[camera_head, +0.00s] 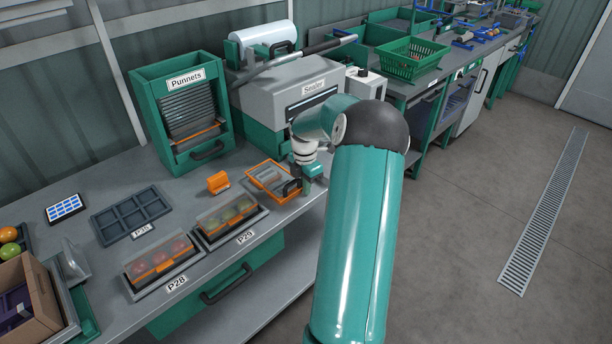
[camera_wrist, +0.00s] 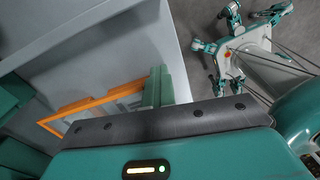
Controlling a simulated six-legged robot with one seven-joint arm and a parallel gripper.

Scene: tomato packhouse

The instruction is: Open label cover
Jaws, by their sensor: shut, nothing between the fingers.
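An orange-framed unit with a clear panel (camera_head: 266,181), apparently the label cover, lies on the bench in front of the sealer. My gripper (camera_head: 308,184) is at the right end of this unit, pointing down, shut and empty. Whether it touches the handle I cannot tell. The cover looks lowered.
The grey sealer (camera_head: 300,90) stands close behind my wrist. Punnet packs P28 (camera_head: 160,262) and P29 (camera_head: 228,217), a small orange block (camera_head: 218,182) and a dark tray (camera_head: 131,212) are to the left. The green punnet dispenser (camera_head: 160,85) stands at the back. The floor at right is clear.

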